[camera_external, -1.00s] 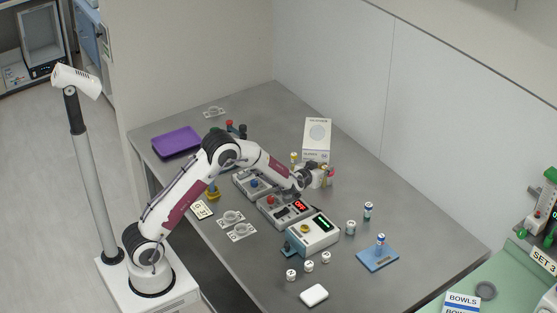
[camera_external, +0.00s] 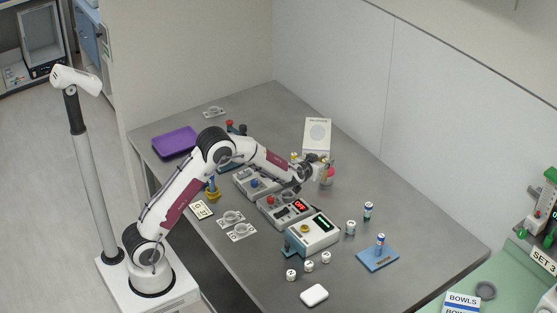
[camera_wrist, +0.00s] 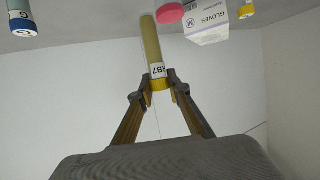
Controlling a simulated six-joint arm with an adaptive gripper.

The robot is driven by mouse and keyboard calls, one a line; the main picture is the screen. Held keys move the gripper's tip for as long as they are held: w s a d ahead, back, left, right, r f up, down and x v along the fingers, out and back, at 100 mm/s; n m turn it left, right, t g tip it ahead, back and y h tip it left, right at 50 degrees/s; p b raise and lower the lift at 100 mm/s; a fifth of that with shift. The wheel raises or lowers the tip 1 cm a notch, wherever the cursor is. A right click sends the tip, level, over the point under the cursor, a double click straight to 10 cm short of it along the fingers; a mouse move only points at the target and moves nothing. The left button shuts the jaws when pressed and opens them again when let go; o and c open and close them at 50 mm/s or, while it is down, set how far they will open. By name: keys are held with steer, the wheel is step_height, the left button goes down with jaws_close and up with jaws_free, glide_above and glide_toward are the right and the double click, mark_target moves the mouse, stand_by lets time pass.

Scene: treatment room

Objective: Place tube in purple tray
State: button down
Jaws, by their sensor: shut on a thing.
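A yellow tube (camera_wrist: 152,45) with a yellow cap and a white label sits between the fingertips of my gripper (camera_wrist: 160,84) in the wrist view. The gripper is shut on its capped end. In the external view my gripper (camera_external: 322,167) is over the middle of the table, just in front of the glove box; the tube is too small to make out clearly there. The purple tray (camera_external: 174,142) lies at the table's far left, well away from the gripper, and looks empty.
The glove box (camera_external: 317,136) stands behind the gripper, with a pink round object (camera_wrist: 170,13) near it. Devices with displays (camera_external: 313,233) stand in the middle. Vials, white-capped jars and a blue pad (camera_external: 377,259) are at the right front. The back right table is clear.

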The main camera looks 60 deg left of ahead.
steer(key=shift+r, duration=0.1)
step_height(320, 180, up, 11)
steer(key=s+a+n+g+y, duration=0.1)
steer(key=s+a+n+y, duration=0.15)
steer(key=a, duration=0.95)
steer(key=s+a+n+g+y, duration=0.1)
steer(key=s+a, duration=0.2)
steer(key=a, duration=0.9)
steer(key=s+a+n+g+y, duration=0.1)
steer(key=s+a+n, duration=0.15)
steer(key=a, duration=0.95)
steer(key=s+a+n+g+y, duration=0.3)
steer(key=s+a+n+g, duration=0.15)
steer(key=s+a, duration=2.1)
step_height(320, 180, down, 10)
steer(key=w+a, duration=0.1)
steer(key=shift+w+a+f+m, duration=0.25)
steer(key=shift+m, duration=0.2)
steer(key=shift+g, duration=0.25)
step_height(320, 180, down, 6)
